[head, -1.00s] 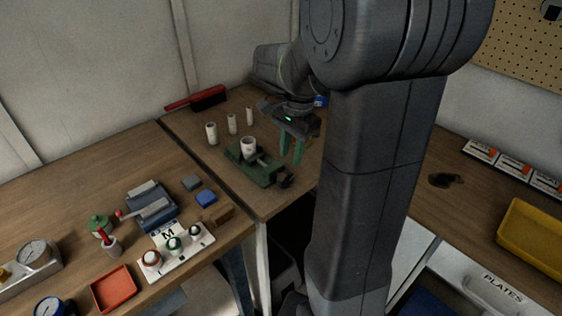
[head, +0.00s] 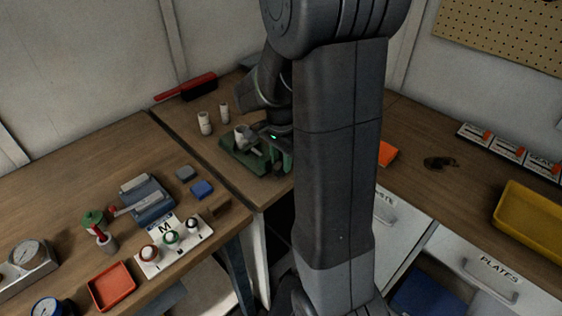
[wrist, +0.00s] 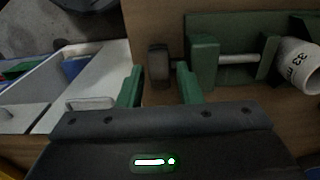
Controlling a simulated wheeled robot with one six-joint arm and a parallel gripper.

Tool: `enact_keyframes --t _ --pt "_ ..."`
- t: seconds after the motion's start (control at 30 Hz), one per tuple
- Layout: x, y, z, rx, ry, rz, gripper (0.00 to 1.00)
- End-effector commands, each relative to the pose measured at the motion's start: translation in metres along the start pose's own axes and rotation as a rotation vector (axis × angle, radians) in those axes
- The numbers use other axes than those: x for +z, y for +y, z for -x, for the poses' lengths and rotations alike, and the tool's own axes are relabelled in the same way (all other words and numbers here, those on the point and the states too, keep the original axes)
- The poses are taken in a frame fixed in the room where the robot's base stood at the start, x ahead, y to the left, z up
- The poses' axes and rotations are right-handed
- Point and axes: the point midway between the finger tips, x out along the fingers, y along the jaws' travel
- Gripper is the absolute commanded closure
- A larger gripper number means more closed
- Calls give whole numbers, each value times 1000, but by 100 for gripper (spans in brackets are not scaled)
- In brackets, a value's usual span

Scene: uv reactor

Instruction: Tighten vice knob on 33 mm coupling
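The green vice (head: 236,160) stands on the wooden bench in the head view, and its body (wrist: 204,62) shows at the upper right of the wrist view. The white coupling (head: 241,135) sits in the vice; in the wrist view it (wrist: 300,68) is marked 33 and rests beside the far jaw. A metal screw (wrist: 238,58) runs between the green blocks. The dark vice knob (wrist: 158,65) is at the vice's near end. My gripper (wrist: 160,88) is open, its green fingers apart on either side of the knob's line. Contact cannot be told. My arm partly hides the vice's right end.
White couplings (head: 205,123) stand behind the vice. A red-handled brush (head: 199,88) lies at the back. A lamp plate (head: 174,243) and a blue-grey device (head: 147,203) occupy the left bench. A yellow tray (head: 530,222) is at far right.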

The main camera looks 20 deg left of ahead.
Motion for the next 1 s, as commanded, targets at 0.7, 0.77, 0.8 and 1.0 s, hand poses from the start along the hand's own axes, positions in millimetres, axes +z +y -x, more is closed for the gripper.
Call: enact_keyframes --t 0.7,0.77,0.8,1.0 --pt "0 0 -12 0 -1 0 100" --pt "0 0 -12 0 -4 -1 100" --pt "0 0 -12 0 -8 -2 100" --pt "-2 0 -10 0 -64 -4 100"
